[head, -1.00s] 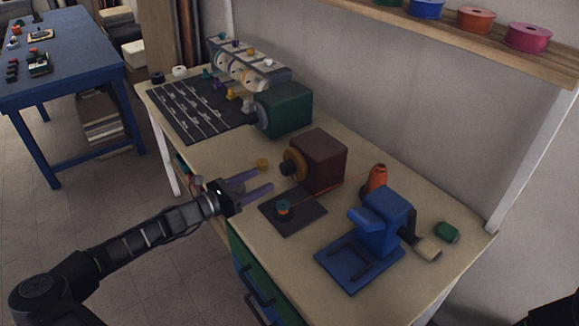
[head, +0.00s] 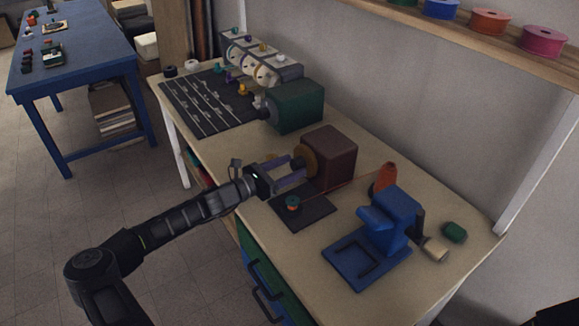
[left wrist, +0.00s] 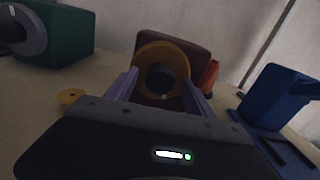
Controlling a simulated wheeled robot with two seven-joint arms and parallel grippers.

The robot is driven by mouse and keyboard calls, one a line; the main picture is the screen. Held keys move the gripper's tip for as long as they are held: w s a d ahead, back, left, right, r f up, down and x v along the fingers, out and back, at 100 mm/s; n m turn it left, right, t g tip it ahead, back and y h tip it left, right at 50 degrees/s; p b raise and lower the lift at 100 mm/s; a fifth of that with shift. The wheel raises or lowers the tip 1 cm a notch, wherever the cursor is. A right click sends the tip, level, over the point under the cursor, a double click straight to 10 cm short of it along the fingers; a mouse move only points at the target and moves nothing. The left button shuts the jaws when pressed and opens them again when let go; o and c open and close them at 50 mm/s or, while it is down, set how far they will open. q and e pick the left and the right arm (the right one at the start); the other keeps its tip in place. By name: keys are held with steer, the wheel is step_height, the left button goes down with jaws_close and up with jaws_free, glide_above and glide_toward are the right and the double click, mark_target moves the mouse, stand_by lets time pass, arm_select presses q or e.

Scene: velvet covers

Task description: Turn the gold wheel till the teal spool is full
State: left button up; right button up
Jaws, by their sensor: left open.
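The gold wheel (head: 306,160) is on the left face of a dark red box (head: 333,158). It also shows in the left wrist view (left wrist: 143,62), straight ahead between my fingers. My left gripper (head: 297,170) is open with its purple fingers reaching toward the wheel. Whether they touch the wheel I cannot tell. The small teal spool (head: 293,203) stands on a dark plate (head: 318,212) in front of the box. A thin orange thread runs from near the spool toward an orange cone (head: 386,178). How full the spool is I cannot tell. My right gripper is not in view.
A blue device (head: 392,222) stands to the right, with a green piece (head: 454,232) beyond it. A green box (head: 295,105) and a black lined board (head: 205,103) are at the back left. A small yellow disc (left wrist: 71,97) lies left of my gripper.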

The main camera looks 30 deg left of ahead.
arm_select(q)
steer(key=shift+c, duration=0.4)
jaws_close()
steer(key=shift+f+m+b, duration=0.1)
steer(key=shift+m+b, duration=0.25)
steer(key=shift+m, duration=0.05)
steer(key=m+b, duration=0.3)
steer(key=m, duration=0.1)
steer(key=shift+f, duration=0.1)
steer(key=m+b, duration=0.4)
steer(key=m, duration=0.1)
steer(key=shift+s+d+f, duration=0.1)
steer(key=m+b, duration=1)
steer(key=b, duration=0.1)
steer(key=shift+f, duration=0.2)
steer(key=m+b, duration=0.9)
steer(key=b, duration=0.2)
steer(key=shift+b, duration=0.4)
steer(key=shift+r+m+b, duration=0.2)
steer(key=shift+m+b, duration=0.6)
steer(key=shift+m, duration=0.3)
